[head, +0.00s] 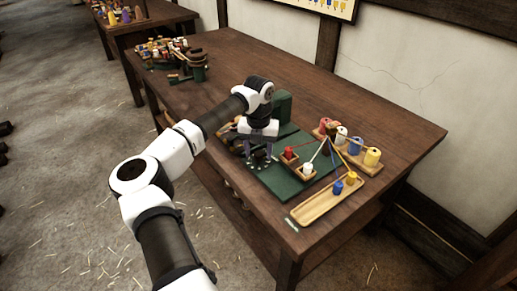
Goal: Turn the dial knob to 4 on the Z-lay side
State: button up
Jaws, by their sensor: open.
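My gripper (260,164) points down over the left part of a dark green board (285,187) on the wooden table. Its fingers are apart, and I see nothing held between them. A green upright housing (283,107) stands on the board behind my gripper. I cannot make out the dial knob, its numbers or the Z-lay side; my gripper and wrist cover part of that area. Whether the fingers touch anything is too small to tell.
A red spool (288,153) and a white spool (308,169) sit in small wooden holders on the board. A wooden tray (318,207) lies in front, with blue and yellow pieces. A spool rack (357,157) stands right. The table's middle (225,75) is mostly clear.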

jog(key=c, duration=1)
jog(key=shift+o, duration=0.2)
